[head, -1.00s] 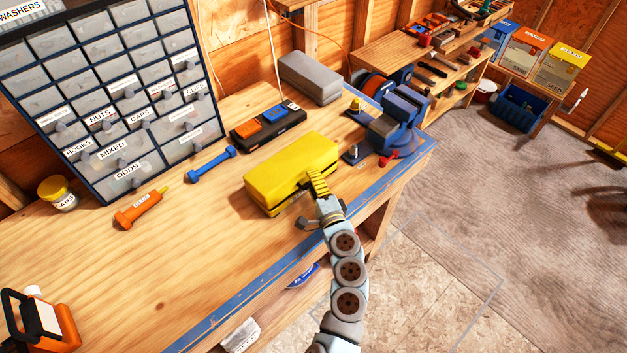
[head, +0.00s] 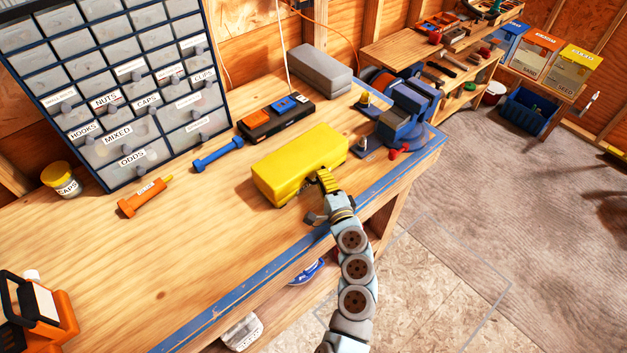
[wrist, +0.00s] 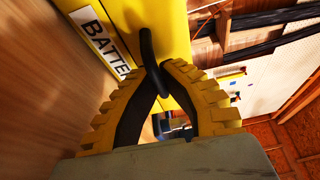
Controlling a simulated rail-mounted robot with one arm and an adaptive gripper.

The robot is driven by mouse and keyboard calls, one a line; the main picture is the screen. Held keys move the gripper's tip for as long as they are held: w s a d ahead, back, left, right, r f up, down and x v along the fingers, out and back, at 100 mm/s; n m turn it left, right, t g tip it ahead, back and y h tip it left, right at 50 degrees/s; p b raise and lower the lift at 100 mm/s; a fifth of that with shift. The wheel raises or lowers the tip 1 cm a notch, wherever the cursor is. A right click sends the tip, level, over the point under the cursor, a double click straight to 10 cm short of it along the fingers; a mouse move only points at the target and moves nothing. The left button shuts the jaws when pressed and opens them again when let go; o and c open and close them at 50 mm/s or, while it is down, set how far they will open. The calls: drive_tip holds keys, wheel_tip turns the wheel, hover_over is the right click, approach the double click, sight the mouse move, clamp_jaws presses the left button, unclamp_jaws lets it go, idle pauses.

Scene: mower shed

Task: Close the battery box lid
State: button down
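The yellow battery box (head: 300,160) sits on the workbench near its front edge. Its top looks down over the body in the head view, but whether it is fully shut I cannot tell. In the wrist view the box (wrist: 163,25) shows a white label reading "BATTE" and a black curved handle (wrist: 148,45). My gripper (head: 322,174) is at the front right side of the box. Its yellow ribbed fingers (wrist: 161,76) converge at the tips with the black handle between them. The fingers hide part of the box front in the head view.
A black case with orange and blue parts (head: 275,118) and a grey box (head: 320,72) lie behind. A blue vise (head: 408,115) stands close on the right.

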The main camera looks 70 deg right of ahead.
drive_tip(key=c, duration=1.2)
unclamp_jaws()
drive_tip(key=shift+o, duration=0.2)
drive_tip(key=shift+s, duration=0.1)
drive_tip(key=v, duration=1.2)
drive_tip(key=shift+r, duration=0.15)
